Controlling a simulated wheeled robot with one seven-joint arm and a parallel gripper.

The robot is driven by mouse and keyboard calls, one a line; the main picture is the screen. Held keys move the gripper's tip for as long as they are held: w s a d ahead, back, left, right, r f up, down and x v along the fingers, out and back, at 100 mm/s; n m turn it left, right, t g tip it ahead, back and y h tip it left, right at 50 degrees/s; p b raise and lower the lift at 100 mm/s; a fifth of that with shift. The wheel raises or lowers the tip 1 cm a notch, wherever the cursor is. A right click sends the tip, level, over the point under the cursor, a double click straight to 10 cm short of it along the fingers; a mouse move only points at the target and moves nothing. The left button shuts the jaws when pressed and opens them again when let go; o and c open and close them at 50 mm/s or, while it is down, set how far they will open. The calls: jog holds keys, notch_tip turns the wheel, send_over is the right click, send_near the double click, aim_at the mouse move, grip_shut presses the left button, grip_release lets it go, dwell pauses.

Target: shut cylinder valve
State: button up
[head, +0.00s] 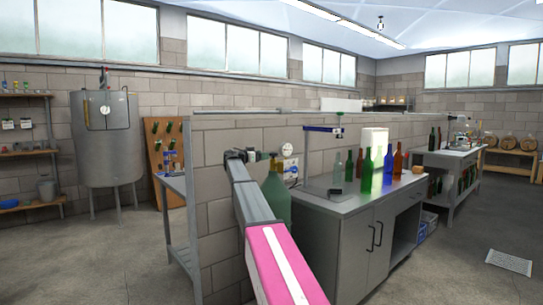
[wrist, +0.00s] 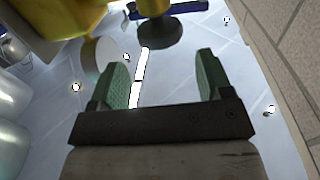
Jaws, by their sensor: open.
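A green gas cylinder (head: 277,202) stands beside the end of the low block wall in the head view, partly hidden by my arm. A round white gauge (head: 287,148) shows near its top. In the wrist view a dark round knob (wrist: 159,33), which looks like the valve's handwheel, is beside a yellow, brass-like body (wrist: 75,18). A pale disc (wrist: 99,54) is at its left. My gripper (wrist: 163,61) is open, with the knob beyond its green fingertips, roughly in line with the gap. Nothing is between the fingers. In the head view my gripper (head: 266,155) is small beside the gauge.
The low block wall (head: 222,165) runs close behind my arm. A grey bench (head: 345,203) with several coloured bottles stands right of the cylinder. A steel tank (head: 107,140) and a pegboard (head: 163,140) are at left.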

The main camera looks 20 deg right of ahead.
aim_at(273, 154)
jog(key=x, duration=0.7)
jog(key=shift+d, duration=0.35)
jog(key=c, duration=0.6)
